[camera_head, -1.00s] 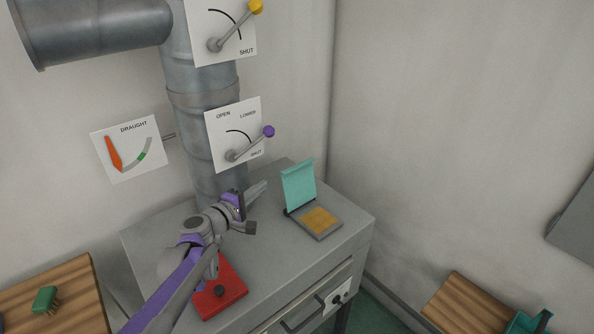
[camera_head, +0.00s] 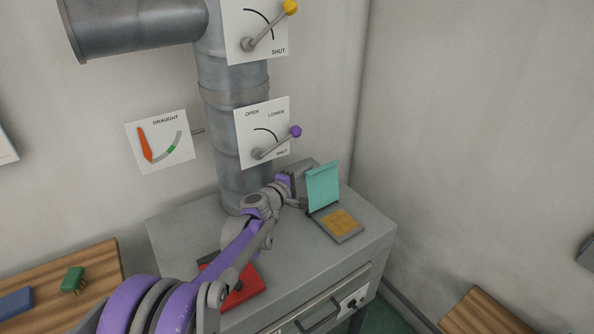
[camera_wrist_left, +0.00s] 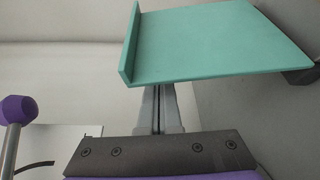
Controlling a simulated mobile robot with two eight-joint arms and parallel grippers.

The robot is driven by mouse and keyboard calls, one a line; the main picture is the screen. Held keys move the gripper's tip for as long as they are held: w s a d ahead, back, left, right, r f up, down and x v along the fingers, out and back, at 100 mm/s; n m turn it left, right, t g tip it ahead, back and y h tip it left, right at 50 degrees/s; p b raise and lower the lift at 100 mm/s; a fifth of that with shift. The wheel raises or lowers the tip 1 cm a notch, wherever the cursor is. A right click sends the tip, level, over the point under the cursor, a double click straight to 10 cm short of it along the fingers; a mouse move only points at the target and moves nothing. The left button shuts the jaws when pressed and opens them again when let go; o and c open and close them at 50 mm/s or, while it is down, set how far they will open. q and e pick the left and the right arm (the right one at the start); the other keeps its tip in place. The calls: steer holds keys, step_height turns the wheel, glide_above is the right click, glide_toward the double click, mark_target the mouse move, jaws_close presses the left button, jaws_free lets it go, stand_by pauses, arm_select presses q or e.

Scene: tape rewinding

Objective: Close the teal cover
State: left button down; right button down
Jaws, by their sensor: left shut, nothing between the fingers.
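The teal cover (camera_head: 323,187) stands open, roughly upright, at the back edge of a flat grey frame (camera_head: 351,236) with a yellow panel (camera_head: 339,222) in it. The frame lies on top of the grey cabinet. My left gripper (camera_head: 303,168) is shut and empty, just left of and behind the cover, its tips partly hidden. In the left wrist view the cover (camera_wrist_left: 210,40) fills the upper right, and my shut fingers (camera_wrist_left: 160,108) reach towards its underside. I cannot tell whether they touch it. My right gripper is not in view.
A metal pipe (camera_head: 238,130) rises behind my left arm, with a purple-knobbed lever (camera_head: 295,131) on a white plate close above the gripper. A red block (camera_head: 247,290) lies under the arm. The cabinet top (camera_head: 372,222) is clear right of the frame.

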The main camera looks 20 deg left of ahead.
arm_select(q)
steer(key=shift+s+d, duration=0.2)
steer(key=shift+d, duration=0.1)
steer(key=shift+r, duration=0.1)
